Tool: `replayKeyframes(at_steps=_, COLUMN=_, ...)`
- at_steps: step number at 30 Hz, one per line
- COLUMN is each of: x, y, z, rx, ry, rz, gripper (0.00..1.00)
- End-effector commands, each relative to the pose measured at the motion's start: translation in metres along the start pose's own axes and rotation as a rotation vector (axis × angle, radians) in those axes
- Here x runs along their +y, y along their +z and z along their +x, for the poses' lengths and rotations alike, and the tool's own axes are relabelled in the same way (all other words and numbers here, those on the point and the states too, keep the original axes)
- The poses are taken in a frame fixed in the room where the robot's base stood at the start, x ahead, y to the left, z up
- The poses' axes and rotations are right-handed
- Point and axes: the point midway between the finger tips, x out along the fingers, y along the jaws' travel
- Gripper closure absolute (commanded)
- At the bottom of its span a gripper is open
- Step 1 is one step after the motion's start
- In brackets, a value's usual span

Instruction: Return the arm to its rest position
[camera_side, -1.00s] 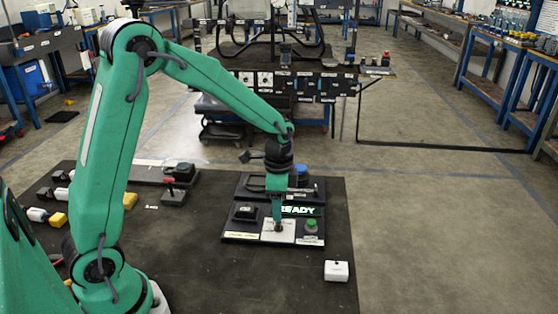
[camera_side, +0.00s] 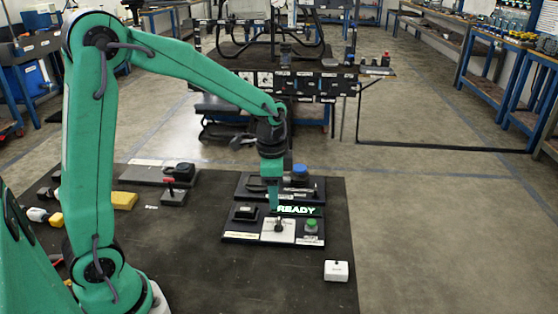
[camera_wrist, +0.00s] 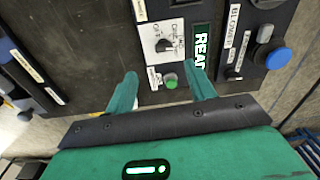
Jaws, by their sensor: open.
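My gripper (camera_side: 273,203) is in the side view, above the black control panel, with its green fingers pointing down. In the wrist view the two fingers of my gripper (camera_wrist: 163,88) stand apart with nothing between them. The knob (camera_wrist: 163,45) and the green button (camera_wrist: 170,81) also show in the wrist view. My fingers appear clear of the knob.
Behind it is a second panel with a blue button (camera_side: 300,170). A white box (camera_side: 336,271) sits at the mat's right front. The mat's middle front is clear.

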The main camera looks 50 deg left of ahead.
Motion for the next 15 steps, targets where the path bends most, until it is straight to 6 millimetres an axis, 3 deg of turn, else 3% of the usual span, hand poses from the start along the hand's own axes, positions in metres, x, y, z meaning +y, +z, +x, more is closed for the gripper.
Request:
replayKeyframes(at_steps=6, x=0.017, y=0.016, z=-0.039, rx=0.061, ry=-0.048, rz=-0.112, gripper=0.45)
replayKeyframes(at_steps=15, x=0.046, y=0.044, z=-0.081, rx=0.153, ry=-0.1, rz=-0.282, gripper=0.45)
